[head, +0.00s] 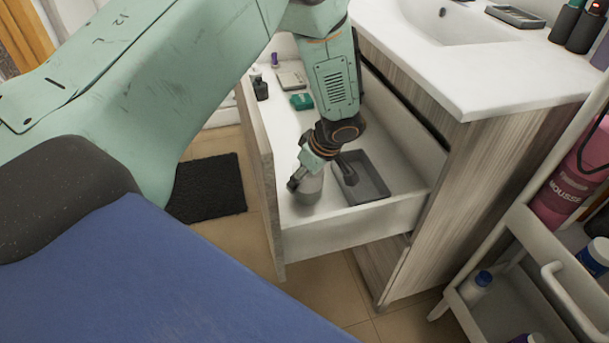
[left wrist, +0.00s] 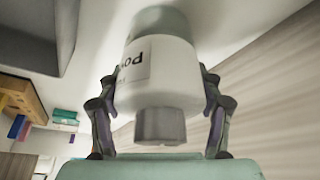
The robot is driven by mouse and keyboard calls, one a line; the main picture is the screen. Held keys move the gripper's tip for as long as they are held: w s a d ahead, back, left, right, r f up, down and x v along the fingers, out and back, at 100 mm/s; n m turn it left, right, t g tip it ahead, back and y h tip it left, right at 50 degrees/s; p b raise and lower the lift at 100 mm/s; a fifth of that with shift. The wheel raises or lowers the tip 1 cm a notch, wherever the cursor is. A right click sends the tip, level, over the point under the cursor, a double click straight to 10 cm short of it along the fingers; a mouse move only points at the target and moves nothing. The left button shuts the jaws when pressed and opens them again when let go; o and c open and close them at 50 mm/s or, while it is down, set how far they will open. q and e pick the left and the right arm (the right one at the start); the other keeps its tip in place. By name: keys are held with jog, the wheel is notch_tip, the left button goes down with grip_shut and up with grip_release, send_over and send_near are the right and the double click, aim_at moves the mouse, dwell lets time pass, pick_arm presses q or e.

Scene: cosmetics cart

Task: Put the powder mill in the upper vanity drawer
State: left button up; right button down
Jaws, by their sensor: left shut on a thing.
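The upper vanity drawer (head: 345,230) is pulled open below the sink top. The left gripper (head: 305,178) reaches down inside it, near the drawer front. It is shut on the powder mill, a white body with a dark-lettered label (left wrist: 165,72) and grey ends, seen between both fingers in the left wrist view (left wrist: 160,110). In the head view the grey end of the mill (head: 308,190) shows at the drawer floor, partly hidden by the fingers. I cannot tell whether it touches the floor. The right gripper is not in view.
A grey tray (head: 362,180) lies in the drawer just right of the mill. A green box (head: 301,101), a dark bottle (head: 261,88) and small items are at the far end. A white cart (head: 515,225) with bottles stands right. A black mat (head: 207,187) lies on the floor.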

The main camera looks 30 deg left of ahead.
pick_arm(q)
jog(key=o, duration=1.6)
jog(key=shift+f, duration=0.1)
jog(key=shift+c, duration=0.2)
jog(key=shift+r+p, duration=0.25)
jog(key=shift+p, duration=0.15)
jog(key=p+v, duration=0.3)
jog(key=v, duration=0.7)
jog(key=shift+d+r, duration=0.1)
jog(key=shift+r, duration=0.3)
jog(key=shift+d+r+p, duration=0.25)
jog(key=shift+r+p, duration=0.1)
jog(key=shift+r, duration=0.15)
jog(key=shift+s+f, duration=0.1)
